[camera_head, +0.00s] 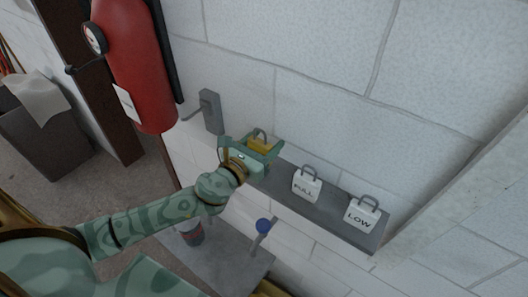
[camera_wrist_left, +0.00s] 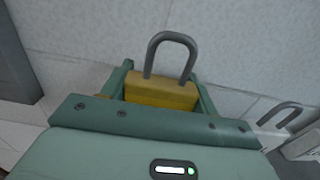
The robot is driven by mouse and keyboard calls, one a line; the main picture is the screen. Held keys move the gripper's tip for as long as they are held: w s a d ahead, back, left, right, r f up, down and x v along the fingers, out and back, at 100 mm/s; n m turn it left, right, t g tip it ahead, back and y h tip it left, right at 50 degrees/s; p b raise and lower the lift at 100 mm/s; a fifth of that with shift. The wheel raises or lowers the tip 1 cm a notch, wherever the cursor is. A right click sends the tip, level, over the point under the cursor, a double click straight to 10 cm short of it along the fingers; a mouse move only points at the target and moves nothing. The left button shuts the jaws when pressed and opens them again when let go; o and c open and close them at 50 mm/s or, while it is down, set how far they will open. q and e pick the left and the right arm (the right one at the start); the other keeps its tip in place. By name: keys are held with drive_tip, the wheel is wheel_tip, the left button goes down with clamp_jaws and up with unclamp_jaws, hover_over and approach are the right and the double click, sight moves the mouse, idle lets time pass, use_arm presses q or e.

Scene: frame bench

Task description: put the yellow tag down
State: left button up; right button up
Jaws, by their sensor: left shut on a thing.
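The yellow tag (camera_head: 259,143) has a grey loop on top and sits between the fingers of my left gripper (camera_head: 262,150), at the left end of a narrow grey shelf on the wall. In the left wrist view the yellow tag (camera_wrist_left: 161,92) is upright between both fingers of the left gripper (camera_wrist_left: 160,97), with its loop rising above them. My left gripper is shut on it. The fingers hide its lower part, so I cannot tell whether it touches the shelf. My right gripper is not in view.
On the grey shelf (camera_head: 331,212) stand a white FULL tag (camera_head: 306,184) and a white LOW tag (camera_head: 364,214), right of my gripper. A grey wall bracket (camera_head: 211,111) and a red extinguisher (camera_head: 138,70) are to the left. A blue-knobbed lever (camera_head: 263,226) is below the shelf.

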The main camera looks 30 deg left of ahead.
sight(264, 151)
use_arm(q)
drive_tip(key=shift+f+b, duration=0.35)
drive_tip(key=shift+f, duration=1.05)
drive_tip(key=shift+f, duration=0.1)
drive_tip(key=o, duration=1)
drive_tip(key=shift+c, duration=0.2)
drive_tip(key=shift+s, duration=0.1)
drive_tip(key=shift+s, duration=0.1)
drive_tip(key=s+a+b, duration=0.1)
drive_tip(key=s+b, duration=0.1)
drive_tip(key=s, duration=0.9)
drive_tip(key=shift+s+a, duration=0.3)
drive_tip(key=shift+s, duration=0.05)
